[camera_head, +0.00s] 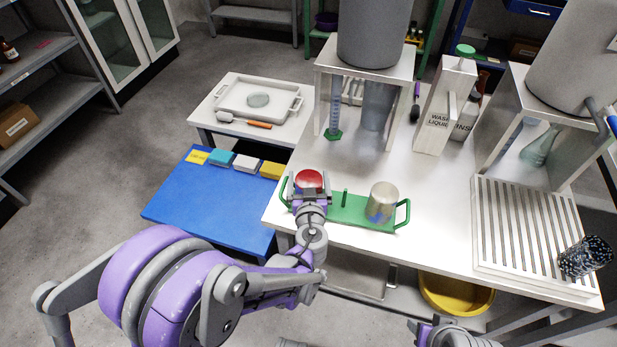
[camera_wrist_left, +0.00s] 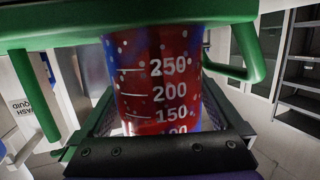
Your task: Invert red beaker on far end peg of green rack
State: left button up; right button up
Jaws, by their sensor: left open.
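The red beaker (camera_head: 309,180) is upside down at the left end of the green rack (camera_head: 352,221), its closed base facing up. In the left wrist view, which is inverted, the beaker (camera_wrist_left: 160,85) has its high marks close to the rack (camera_wrist_left: 60,30). The peg under it is hidden. My left gripper (camera_head: 310,194) is open, with its fingers on either side of the beaker. A bare green peg (camera_head: 345,198) stands mid-rack.
A blue table (camera_head: 195,209) and a white tray (camera_head: 226,105) lie left. A metal stand (camera_head: 365,68) and wash bottle (camera_head: 445,105) are behind the rack. A slatted drainer (camera_head: 525,235) with a dark speckled cup (camera_head: 586,257) is right. The white worktop right of the rack is clear.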

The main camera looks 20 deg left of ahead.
pick_arm(q)
jog(key=p+v, duration=0.1)
jog(key=v, duration=0.9)
jog(key=shift+s, duration=0.25)
pick_arm(e)
jog(key=shift+r, duration=0.7)
pick_arm(q)
jog(key=shift+s, duration=0.1)
pick_arm(e)
jog(key=shift+s, duration=0.15)
